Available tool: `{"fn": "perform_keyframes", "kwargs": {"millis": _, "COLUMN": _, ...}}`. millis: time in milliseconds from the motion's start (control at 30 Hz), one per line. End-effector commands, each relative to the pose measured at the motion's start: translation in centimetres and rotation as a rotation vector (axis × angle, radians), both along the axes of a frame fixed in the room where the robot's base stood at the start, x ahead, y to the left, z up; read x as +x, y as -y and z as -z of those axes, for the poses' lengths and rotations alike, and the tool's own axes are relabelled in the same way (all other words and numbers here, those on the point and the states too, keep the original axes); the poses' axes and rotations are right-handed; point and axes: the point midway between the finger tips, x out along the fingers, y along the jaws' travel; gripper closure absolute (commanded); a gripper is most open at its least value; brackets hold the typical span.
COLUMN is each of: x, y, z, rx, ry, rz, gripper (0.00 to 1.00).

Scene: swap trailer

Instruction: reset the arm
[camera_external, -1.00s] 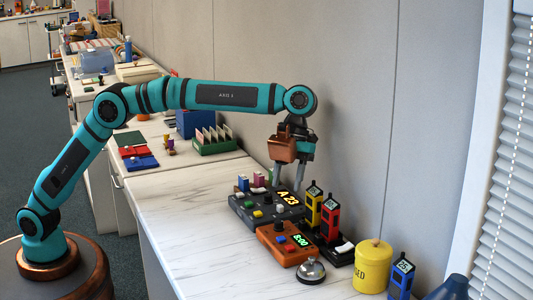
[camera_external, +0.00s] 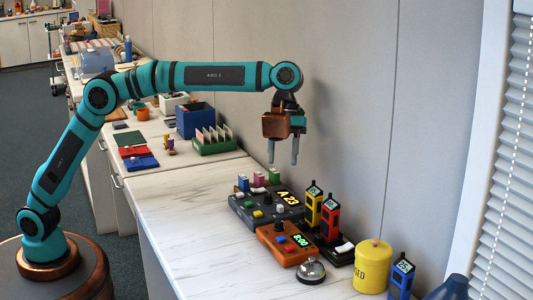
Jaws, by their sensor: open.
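My gripper (camera_external: 283,160) hangs from the end of my teal arm, fingers pointing down. It is open and empty, in the air above the counter's back part. A dark console (camera_external: 266,212) with an "A 23" display lies on the counter below and in front of it. Small pink, green and blue blocks stand at the console's back edge, below the fingertips and apart from them.
An orange console (camera_external: 287,243), a silver bell (camera_external: 311,269), a yellow canister (camera_external: 372,266) and yellow, red and blue towers stand to the right. A green card rack (camera_external: 214,141) and blue bin (camera_external: 195,120) stand behind. The marble counter's left part (camera_external: 185,205) is clear.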

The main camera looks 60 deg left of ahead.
Motion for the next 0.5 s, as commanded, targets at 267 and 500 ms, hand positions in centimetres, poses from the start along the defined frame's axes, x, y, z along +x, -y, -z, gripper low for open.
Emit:
{"fn": "perform_keyframes", "kwargs": {"millis": 267, "x": -0.3, "y": -8.3, "z": -5.9, "rx": -0.036, "ry": 0.099, "rz": -0.305, "gripper": 0.53}}
{"fn": "perform_keyframes", "kwargs": {"millis": 500, "x": -1.7, "y": -15.4, "z": -10.0, "rx": -0.085, "ry": 0.174, "rz": -0.563, "gripper": 0.53}}
